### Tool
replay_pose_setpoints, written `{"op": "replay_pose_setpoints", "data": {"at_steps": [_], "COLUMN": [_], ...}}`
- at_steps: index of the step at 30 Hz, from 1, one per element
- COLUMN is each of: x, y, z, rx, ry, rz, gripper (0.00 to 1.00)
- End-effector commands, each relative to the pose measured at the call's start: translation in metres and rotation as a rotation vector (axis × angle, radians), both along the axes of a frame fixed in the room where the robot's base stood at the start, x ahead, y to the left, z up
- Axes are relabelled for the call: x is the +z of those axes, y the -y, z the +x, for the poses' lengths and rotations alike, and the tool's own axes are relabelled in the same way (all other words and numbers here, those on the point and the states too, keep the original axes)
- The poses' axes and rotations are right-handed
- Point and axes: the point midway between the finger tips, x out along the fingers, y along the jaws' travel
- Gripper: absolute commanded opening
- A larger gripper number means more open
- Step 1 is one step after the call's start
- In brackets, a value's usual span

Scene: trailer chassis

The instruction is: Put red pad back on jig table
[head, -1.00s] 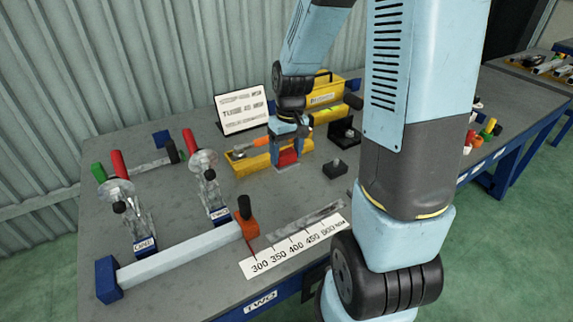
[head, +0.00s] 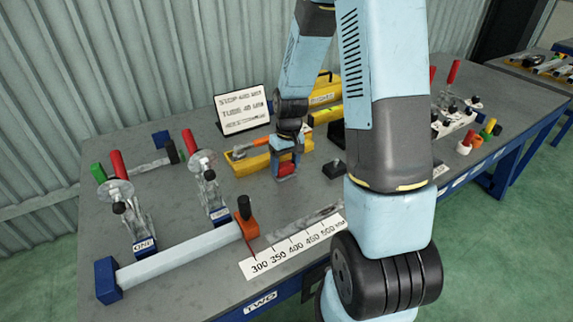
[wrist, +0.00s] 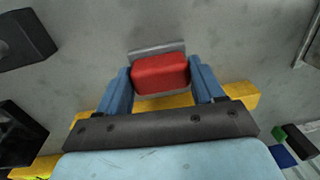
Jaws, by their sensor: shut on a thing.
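My gripper (head: 286,166) is over the middle of the grey jig table (head: 190,255). Its blue fingers are shut on the red pad (head: 286,169). In the wrist view the red pad (wrist: 160,74) sits between the two blue fingers of my gripper (wrist: 161,80). A grey metal edge (wrist: 156,48) shows just beyond the pad there. In the head view the pad is close to the tabletop, but I cannot tell whether it touches it.
A yellow tray (head: 247,166) with an orange-handled tool lies just behind my gripper. A black block (head: 334,169) stands to its right. Clamps with red handles (head: 120,165) stand at the left. A measuring scale (head: 293,247) lies at the front. The tabletop between is clear.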

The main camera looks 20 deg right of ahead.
Motion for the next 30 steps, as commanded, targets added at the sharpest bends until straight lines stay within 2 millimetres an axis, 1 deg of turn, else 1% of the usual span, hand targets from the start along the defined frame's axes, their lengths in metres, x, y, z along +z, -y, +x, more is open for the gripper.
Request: {"op": "replay_pose_setpoints", "data": {"at_steps": [1, 6, 7, 15, 25, 28, 30], "x": [-0.003, -0.003, -0.004, -0.003, 0.000, 0.007, 0.016], "y": [0.000, 0.000, 0.000, 0.000, 0.001, 0.001, 0.002], "z": [0.000, 0.000, 0.000, 0.000, 0.000, 0.001, 0.001], "rx": [0.000, 0.000, 0.000, 0.000, 0.000, -0.001, -0.001], "ry": [0.000, 0.001, 0.001, 0.000, 0.002, 0.003, 0.004], "rz": [0.000, 0.000, 0.000, 0.000, -0.001, 0.000, 0.000], "gripper": [0.19, 0.19, 0.68, 0.94, 0.95, 0.95, 0.95]}}
